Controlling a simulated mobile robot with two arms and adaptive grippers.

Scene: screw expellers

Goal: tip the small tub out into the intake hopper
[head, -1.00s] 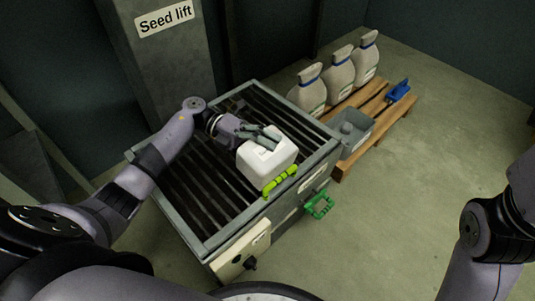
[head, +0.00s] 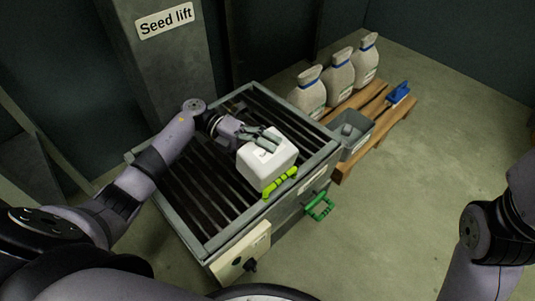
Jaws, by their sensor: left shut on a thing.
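A white boxy tub (head: 266,163) is over the near right part of the intake hopper, above its dark bar grate (head: 205,190). My left gripper (head: 262,142) is shut on the tub at its upper far side. The tub's opening and any contents do not show. I see no material falling. The intake hopper (head: 228,243) is a grey metal box with a raised rim. My right gripper is out of view; only part of my right arm shows at the right edge.
A lime green handle-like piece (head: 280,183) is just below the tub at the hopper's rim. A green handle (head: 319,207) is on the hopper's side. Right behind are a grey bin (head: 353,146), a pallet (head: 385,129), several sacks (head: 340,78) and a blue brush-like item (head: 399,92).

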